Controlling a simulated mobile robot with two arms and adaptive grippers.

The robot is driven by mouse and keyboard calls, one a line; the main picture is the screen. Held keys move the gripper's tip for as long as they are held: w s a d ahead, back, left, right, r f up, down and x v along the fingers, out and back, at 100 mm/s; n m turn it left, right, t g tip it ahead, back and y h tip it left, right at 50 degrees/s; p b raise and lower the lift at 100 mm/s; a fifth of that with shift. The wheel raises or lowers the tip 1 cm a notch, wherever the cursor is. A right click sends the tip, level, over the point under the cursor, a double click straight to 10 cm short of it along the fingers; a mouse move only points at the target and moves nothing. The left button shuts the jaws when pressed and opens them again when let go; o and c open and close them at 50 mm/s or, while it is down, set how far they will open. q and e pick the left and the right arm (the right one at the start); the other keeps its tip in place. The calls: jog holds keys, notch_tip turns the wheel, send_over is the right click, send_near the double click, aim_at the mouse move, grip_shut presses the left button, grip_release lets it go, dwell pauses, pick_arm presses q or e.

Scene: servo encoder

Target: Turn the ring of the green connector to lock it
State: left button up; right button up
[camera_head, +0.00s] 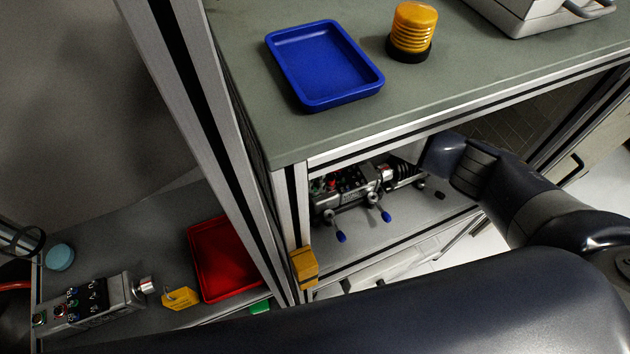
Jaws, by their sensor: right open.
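A grey servo unit (350,192) with a row of small connectors, levers and blue-tipped handles sits on the shelf under the worktop. A silver round fitting (385,173) is on its right end. I cannot clearly pick out a green connector or its ring on this unit; the parts are small and shadowed. My right gripper (405,173) reaches in from the right beside the fitting, fingers apart; contact cannot be told. My left gripper is not in view.
The worktop above carries a blue tray (341,98) and a yellow ribbed signal lamp (414,28). A frame post with a yellow block (304,266) bounds the shelf's left side. At lower left lie a similar unit (92,303), a yellow padlock (180,298) and a red tray (222,262).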

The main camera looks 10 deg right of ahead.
notch_tip(320, 180, up, 7)
jog(key=shift+f, duration=0.2)
dwell(0.3)
